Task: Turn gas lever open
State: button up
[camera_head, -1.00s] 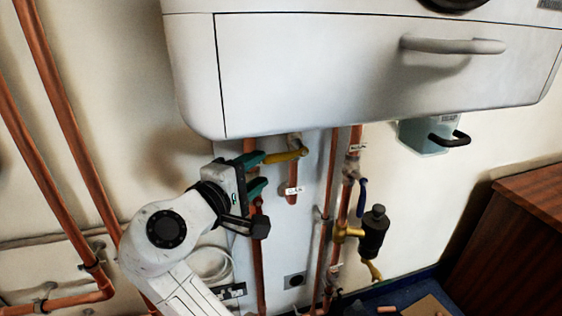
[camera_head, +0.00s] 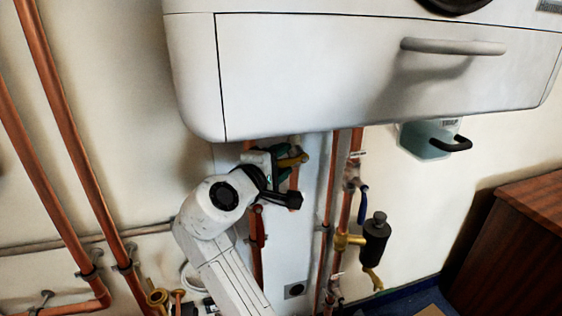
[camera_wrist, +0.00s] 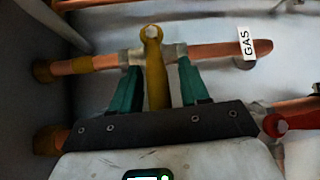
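The yellow gas lever (camera_head: 295,161) sits on a copper pipe below the white boiler casing, partly hidden by my gripper in the head view. In the wrist view the lever (camera_wrist: 156,85) lies lengthwise between my fingers, its bolted pivot end at the pipe. A white GAS label (camera_wrist: 245,43) marks the pipe (camera_wrist: 210,50) to its right. My gripper (camera_head: 286,153) is open around the lever. In the wrist view its two green fingers (camera_wrist: 158,70) stand either side with a visible gap on each side.
The white casing (camera_head: 370,80) is close above my gripper. A red handle (camera_wrist: 288,123) is at the right of the wrist view. A blue lever (camera_head: 362,204) and a black-bodied fitting (camera_head: 375,238) are on pipework to the right. Copper pipes (camera_head: 62,130) run at left.

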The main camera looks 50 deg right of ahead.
grip_shut()
